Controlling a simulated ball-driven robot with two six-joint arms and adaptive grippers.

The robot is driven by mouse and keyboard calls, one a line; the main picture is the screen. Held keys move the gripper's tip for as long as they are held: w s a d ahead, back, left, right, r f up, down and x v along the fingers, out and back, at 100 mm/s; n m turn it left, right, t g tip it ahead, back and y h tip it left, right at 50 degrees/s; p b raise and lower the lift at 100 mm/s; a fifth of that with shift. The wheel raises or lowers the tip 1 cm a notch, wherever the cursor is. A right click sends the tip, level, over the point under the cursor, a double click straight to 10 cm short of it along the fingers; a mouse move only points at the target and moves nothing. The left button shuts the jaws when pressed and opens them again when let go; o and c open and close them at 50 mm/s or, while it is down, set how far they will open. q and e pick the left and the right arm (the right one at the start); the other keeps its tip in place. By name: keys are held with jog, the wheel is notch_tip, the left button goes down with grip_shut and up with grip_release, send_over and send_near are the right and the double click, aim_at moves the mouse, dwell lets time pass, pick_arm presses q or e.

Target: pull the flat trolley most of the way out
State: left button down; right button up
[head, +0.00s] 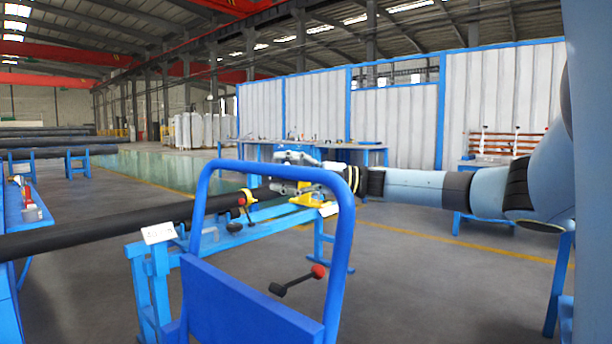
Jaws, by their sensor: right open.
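A blue tubular push handle (198,215) with a flat blue panel (240,310) below stands upright in the near middle of the head view. It looks like the end of the flat trolley; no flat deck shows. My right arm comes in from the right. My right gripper (278,172) is open, its fingers pointing left, level with the top bar of the handle. It overlaps the handle's upper right part in the picture; whether it touches the bar I cannot tell. Nothing shows between its fingers. My left gripper is not in view.
A long dark pipe (100,232) lies across blue stands (150,280) behind the handle, with yellow clamps (247,200). A lever with a red knob (318,271) shows inside the handle's frame. A blue bench (30,205) is at left. Grey floor (430,285) is clear at right.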

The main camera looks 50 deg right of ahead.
jog(key=r+v, duration=0.1)
jog(key=v, duration=0.6)
jog(key=shift+f, duration=0.45)
jog(key=shift+s+d, duration=0.15)
jog(key=shift+d, duration=0.05)
